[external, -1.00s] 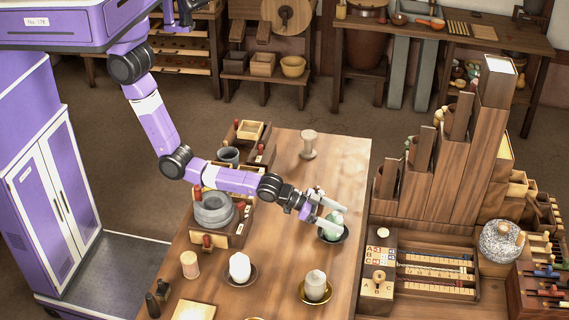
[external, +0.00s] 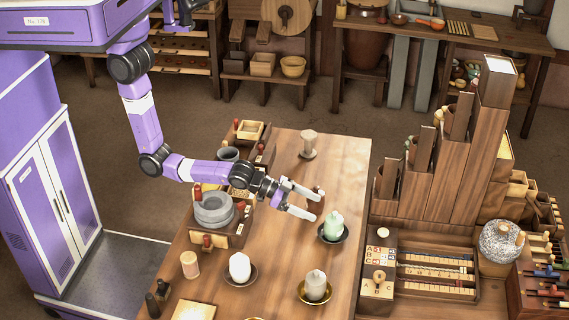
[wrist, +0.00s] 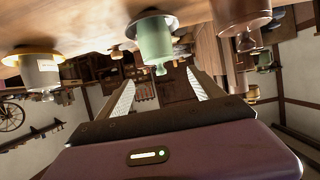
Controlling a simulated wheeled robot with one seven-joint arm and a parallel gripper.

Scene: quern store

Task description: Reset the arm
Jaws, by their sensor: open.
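My gripper (external: 318,204) is open and empty above the wooden table (external: 270,275). Its two fingers also show in the wrist view (wrist: 160,92). A pale green lidded jar (external: 333,222) stands upright in a dark dish (external: 345,238), just right of the fingertips and apart from them. The green jar also shows in the wrist view (wrist: 155,40). A small brown object (external: 319,191) shows beside the upper finger; I cannot tell its full shape.
White jars stand in a dark dish (external: 240,267) and a brass dish (external: 315,287). A grey stone quern (external: 213,210) sits in a wooden stand to the left. A pale spool-shaped piece (external: 308,145) stands at the back. A stepped wooden organ-like cabinet (external: 455,170) is at the right.

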